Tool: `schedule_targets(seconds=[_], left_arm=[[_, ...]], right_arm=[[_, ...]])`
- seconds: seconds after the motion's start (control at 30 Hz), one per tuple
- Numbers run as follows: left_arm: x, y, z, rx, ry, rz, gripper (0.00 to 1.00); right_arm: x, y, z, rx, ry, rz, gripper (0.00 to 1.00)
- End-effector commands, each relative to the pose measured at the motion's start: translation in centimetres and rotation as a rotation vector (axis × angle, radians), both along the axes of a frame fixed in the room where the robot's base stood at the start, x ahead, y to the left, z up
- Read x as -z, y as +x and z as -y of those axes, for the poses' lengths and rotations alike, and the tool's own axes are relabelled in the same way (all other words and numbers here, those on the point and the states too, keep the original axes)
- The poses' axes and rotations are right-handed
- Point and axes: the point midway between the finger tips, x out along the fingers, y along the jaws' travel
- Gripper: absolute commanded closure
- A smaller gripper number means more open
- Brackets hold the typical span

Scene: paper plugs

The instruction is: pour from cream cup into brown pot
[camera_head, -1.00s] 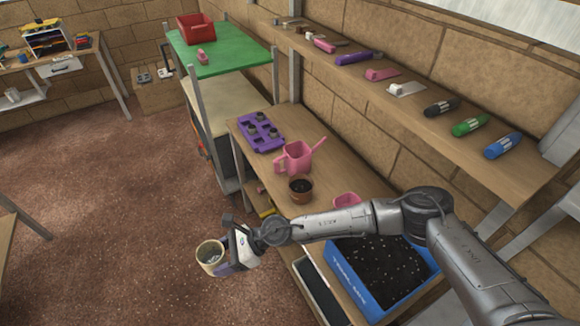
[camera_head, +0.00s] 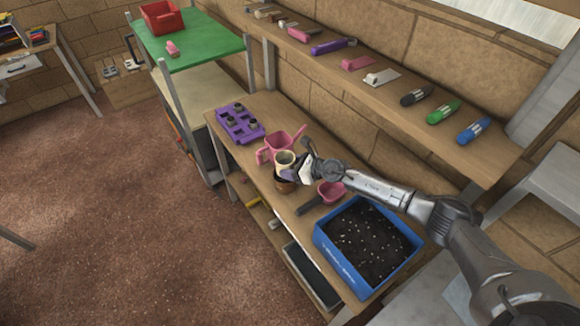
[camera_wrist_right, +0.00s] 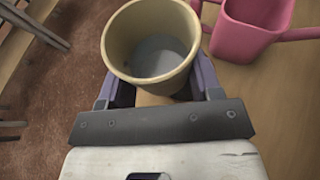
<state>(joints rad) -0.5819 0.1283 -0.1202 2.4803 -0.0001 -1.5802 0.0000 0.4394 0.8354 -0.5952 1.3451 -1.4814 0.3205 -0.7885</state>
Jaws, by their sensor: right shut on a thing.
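The cream cup (camera_head: 285,160) is held in my right gripper (camera_head: 290,171), above the wooden bench near the pink watering can. In the right wrist view the cup (camera_wrist_right: 151,75) sits between the two purple fingers of my right gripper (camera_wrist_right: 155,88), with greyish contents inside. It looks close to upright. The brown pot (camera_head: 285,187) is on the bench directly below the cup in the head view, mostly hidden by the cup and gripper. My left gripper is not in view.
The pink watering can (camera_head: 278,149) stands just behind the cup and shows beside it in the wrist view (camera_wrist_right: 243,28). A purple tray with small pots (camera_head: 239,133) is further left. A pink scoop (camera_head: 331,192) and a blue soil box (camera_head: 326,246) are to the right.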

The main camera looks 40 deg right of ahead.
Motion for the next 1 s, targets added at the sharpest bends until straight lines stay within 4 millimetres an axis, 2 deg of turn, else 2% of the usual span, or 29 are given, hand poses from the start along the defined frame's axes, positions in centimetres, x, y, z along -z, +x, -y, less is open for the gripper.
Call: schedule_targets(seconds=[0.37, 0.4, 0.53, 0.6, 0.83, 1.0], left_arm=[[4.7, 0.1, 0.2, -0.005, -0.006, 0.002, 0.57], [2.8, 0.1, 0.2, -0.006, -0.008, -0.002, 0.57], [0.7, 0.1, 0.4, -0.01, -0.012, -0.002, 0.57], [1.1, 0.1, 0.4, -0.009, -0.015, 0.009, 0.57], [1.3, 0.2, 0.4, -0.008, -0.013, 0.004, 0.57], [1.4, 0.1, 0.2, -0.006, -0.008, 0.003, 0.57]], right_arm=[[4.8, 0.0, 0.2, 0.004, 0.001, 0.0, 0.64], [3.0, 0.0, 0.2, 0.004, 0.018, -0.024, 0.64], [2.3, -0.3, 0.0, 0.005, 0.084, -0.118, 0.64], [3.3, -0.4, -0.1, 0.004, 0.09, -0.129, 0.64], [3.2, -0.4, -0.1, 0.003, 0.093, -0.132, 0.64], [2.7, -0.7, -0.2, 0.003, 0.139, -0.201, 0.64]])
